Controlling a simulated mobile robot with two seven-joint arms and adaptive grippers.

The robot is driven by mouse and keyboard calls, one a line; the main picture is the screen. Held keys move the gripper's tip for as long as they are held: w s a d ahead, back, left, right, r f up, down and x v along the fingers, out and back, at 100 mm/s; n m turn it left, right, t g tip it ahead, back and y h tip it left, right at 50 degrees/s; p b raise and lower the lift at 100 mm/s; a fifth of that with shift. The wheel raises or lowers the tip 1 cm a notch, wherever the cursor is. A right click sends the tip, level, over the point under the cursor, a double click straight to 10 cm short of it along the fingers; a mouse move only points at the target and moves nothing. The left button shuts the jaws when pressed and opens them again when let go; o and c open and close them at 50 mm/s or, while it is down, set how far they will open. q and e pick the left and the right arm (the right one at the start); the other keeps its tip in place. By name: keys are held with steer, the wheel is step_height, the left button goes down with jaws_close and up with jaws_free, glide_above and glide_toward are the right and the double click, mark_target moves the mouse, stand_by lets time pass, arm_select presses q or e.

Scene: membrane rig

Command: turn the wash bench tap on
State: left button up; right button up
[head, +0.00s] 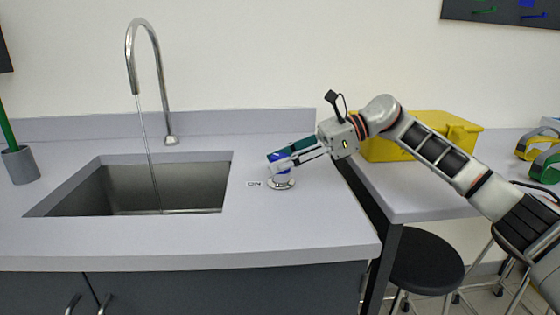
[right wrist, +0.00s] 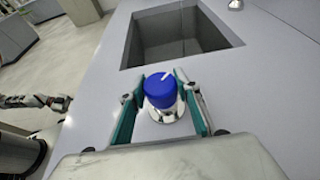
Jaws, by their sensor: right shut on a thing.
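The tap knob is a blue knob (right wrist: 160,90) on a round metal base, standing on the bench right of the sink. Its white pointer mark shows on top in the right wrist view. In the head view its base (head: 281,184) shows below the fingers. My right gripper (head: 281,161) is shut on the knob, with a teal finger on each side. The curved metal spout (head: 160,75) stands behind the sink (head: 150,187). A thin stream of water (head: 146,140) falls from it into the basin. Part of my left arm (right wrist: 38,101) shows small at the left of the right wrist view.
A small white label (head: 254,184) lies beside the knob. A grey cup (head: 20,165) stands left of the sink. A yellow bin (head: 420,135) sits on the right-hand table, behind my right arm. A black stool (head: 427,262) stands below. The bench front is clear.

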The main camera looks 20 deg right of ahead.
steer(key=shift+f, duration=0.2)
steer(key=o, duration=1.2)
steer(key=shift+c, duration=0.2)
steer(key=shift+r, duration=0.1)
steer(key=v, duration=1.2)
steer(key=shift+r, duration=0.1)
